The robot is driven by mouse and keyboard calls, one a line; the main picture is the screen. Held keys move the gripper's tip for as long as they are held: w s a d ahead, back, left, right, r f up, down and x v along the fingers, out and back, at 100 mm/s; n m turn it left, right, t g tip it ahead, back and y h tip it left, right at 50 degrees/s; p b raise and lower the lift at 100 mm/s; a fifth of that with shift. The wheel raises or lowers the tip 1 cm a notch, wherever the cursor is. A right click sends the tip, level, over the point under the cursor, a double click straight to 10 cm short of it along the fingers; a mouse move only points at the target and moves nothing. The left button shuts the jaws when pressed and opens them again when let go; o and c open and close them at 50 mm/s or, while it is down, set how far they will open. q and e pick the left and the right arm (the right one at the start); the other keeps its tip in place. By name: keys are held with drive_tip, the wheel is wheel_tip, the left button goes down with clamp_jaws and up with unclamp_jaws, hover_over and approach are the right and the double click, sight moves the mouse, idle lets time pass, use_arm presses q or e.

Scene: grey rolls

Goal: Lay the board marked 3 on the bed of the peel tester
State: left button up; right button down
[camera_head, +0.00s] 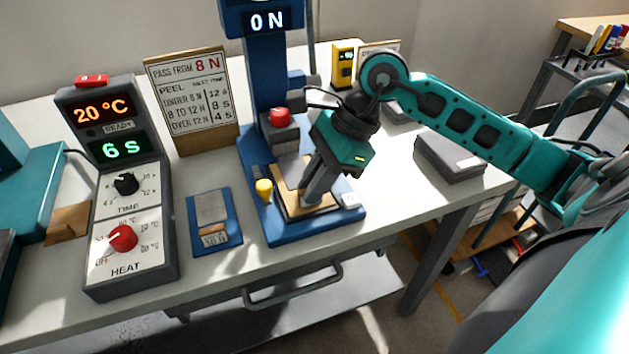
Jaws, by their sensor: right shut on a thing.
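The blue peel tester (252,65) stands on the white table, its display reading 0 N. On its blue base (290,235) is a tan board (287,202) at the bed, below the clamp with the red knob. My right gripper (313,199) points down over the bed, its fingers shut on the board. The fingers hide part of the board, and I cannot read a 3 on it. I cannot tell whether the board rests fully flat. My left gripper is not in view.
A heat controller (115,190) reading 20 °C and 6 s stands left. A blue plate (213,222) marked 10 N lies between it and the tester. A peel-time sign (193,100) stands behind. A grey flat box (450,158) lies right; a yellow device (343,65) stands at the back.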

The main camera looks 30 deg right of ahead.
drive_tip(key=shift+f+b, duration=0.2)
drive_tip(key=shift+b, duration=0.1)
drive_tip(key=c, duration=1.1)
unclamp_jaws()
drive_tip(key=shift+r, duration=0.1)
drive_tip(key=shift+r+p, duration=0.15)
drive_tip(key=shift+p, duration=0.2)
drive_tip(key=shift+d+r, duration=0.2)
drive_tip(key=shift+r, duration=0.1)
drive_tip(key=v, duration=1.1)
drive_tip(key=shift+s+r+p, duration=0.1)
drive_tip(key=shift+r+p, duration=0.05)
drive_tip(key=shift+p, duration=0.2)
